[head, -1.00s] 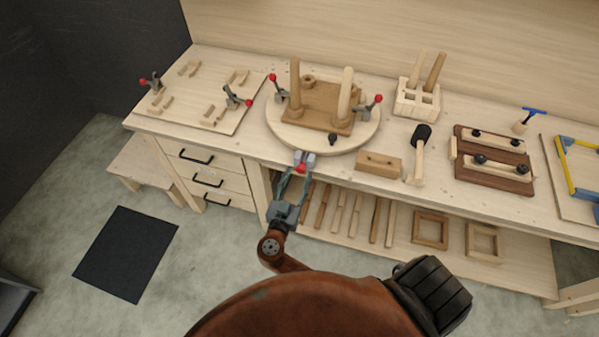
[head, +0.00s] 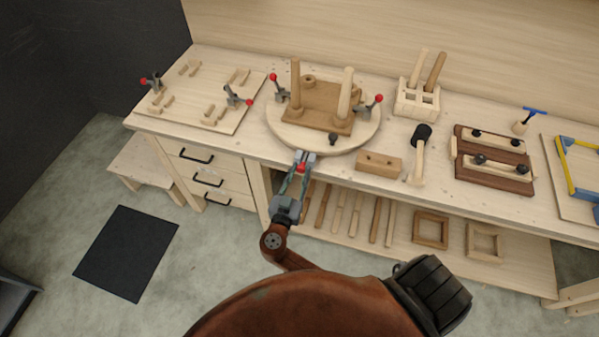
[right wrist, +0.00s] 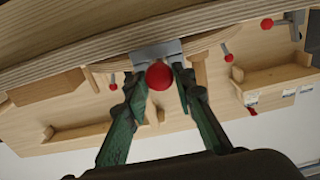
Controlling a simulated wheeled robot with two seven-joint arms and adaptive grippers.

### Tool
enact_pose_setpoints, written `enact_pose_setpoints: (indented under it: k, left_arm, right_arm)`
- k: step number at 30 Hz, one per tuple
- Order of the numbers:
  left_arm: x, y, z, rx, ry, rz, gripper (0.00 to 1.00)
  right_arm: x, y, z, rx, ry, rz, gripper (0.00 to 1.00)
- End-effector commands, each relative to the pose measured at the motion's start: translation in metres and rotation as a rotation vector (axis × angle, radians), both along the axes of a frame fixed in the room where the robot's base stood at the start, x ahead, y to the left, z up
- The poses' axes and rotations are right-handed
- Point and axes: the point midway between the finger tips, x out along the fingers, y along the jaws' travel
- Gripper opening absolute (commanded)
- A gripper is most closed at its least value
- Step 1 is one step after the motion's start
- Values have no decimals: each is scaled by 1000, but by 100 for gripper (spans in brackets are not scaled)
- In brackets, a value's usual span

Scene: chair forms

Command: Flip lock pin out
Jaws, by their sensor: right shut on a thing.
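The lock pin shows as a red ball knob (head: 300,167) at a grey bracket (right wrist: 157,51) on the front edge of the round wooden turntable (head: 283,134). In the right wrist view the red knob (right wrist: 159,76) sits between the fingertips, just in front of the bracket. My right gripper (head: 302,166) reaches up from below the bench edge and is shut on the knob, with its greenish fingers on either side. The pin's shaft is hidden behind the knob. My left gripper is not in view.
The turntable carries a brown board (head: 318,103) with upright legs and red-tipped clamps. A wooden block (head: 379,163) and a mallet (head: 420,150) lie to its right. A board with clamps (head: 205,110) lies to the left. Below the bench top, a shelf holds several sticks and frames.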

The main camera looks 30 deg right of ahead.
Motion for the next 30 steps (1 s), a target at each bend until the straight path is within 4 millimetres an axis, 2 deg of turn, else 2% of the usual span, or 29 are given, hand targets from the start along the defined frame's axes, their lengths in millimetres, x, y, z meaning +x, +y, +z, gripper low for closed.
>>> enact_pose_setpoints:
  k: [13,20,28,29,30]
  left_arm:
    - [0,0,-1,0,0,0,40]
    - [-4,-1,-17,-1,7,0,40]
    - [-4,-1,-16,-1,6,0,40]
    - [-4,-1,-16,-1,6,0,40]
    - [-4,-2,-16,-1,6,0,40]
  right_arm:
    - [-1,1,-1,1,1,1,0]
    - [-16,19,-4,4,0,0,0]
    - [-19,23,-1,0,1,1,0]
    - [-19,23,-1,0,1,1,24]
    - [-19,23,-1,1,2,1,27]
